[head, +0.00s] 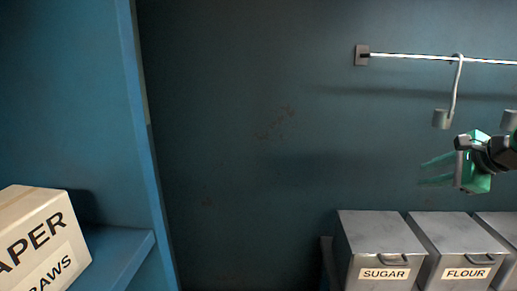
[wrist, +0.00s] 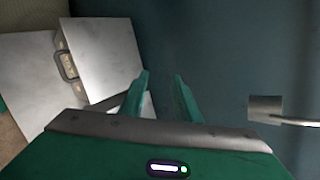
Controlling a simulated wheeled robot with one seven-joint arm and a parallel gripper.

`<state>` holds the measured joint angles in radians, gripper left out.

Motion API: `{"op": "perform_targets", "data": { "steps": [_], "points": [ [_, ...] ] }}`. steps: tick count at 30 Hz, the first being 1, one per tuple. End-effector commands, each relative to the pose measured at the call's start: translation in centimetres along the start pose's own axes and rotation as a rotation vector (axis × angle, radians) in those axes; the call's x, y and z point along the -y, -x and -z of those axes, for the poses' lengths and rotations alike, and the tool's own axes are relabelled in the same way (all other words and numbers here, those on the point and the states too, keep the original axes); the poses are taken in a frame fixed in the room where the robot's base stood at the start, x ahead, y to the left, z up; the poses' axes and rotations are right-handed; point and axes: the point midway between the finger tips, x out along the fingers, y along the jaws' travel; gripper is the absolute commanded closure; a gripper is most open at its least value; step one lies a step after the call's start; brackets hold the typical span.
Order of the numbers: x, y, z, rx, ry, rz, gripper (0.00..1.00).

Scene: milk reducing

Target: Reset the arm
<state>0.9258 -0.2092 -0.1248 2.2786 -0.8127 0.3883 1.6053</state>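My gripper (head: 437,171) is at the right side of the head view, raised above the metal bins, its green fingers pointing left. In the wrist view my gripper (wrist: 160,80) shows two green fingers standing apart with a gap between them. Nothing is held in the gap. Part of a pale metal surface shows behind the fingers.
A SUGAR bin (head: 375,240) and a FLOUR bin (head: 455,240) stand below my gripper. A wall rail (head: 420,58) with a hanging hook (head: 456,90) is above it. A labelled cardboard box (head: 35,240) sits on a blue shelf (head: 125,255) at left. The middle wall area is clear.

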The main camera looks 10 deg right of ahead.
Motion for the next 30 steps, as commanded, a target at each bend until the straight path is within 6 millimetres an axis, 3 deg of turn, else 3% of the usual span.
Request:
{"op": "perform_targets", "data": {
  "steps": [1,8,18,24,30],
  "points": [
    [-2.1,-0.4,-0.6,-0.020,0.104,-0.058,0.70],
    [-11.3,0.2,-0.2,-0.073,0.578,-0.343,0.70],
    [-23.6,5.5,1.3,0.083,1.176,-0.773,0.70],
    [-27.4,8.3,2.2,0.203,1.355,-0.916,0.70],
    [-28.3,9.1,2.5,0.242,1.400,-0.952,0.70]
  ]
}}
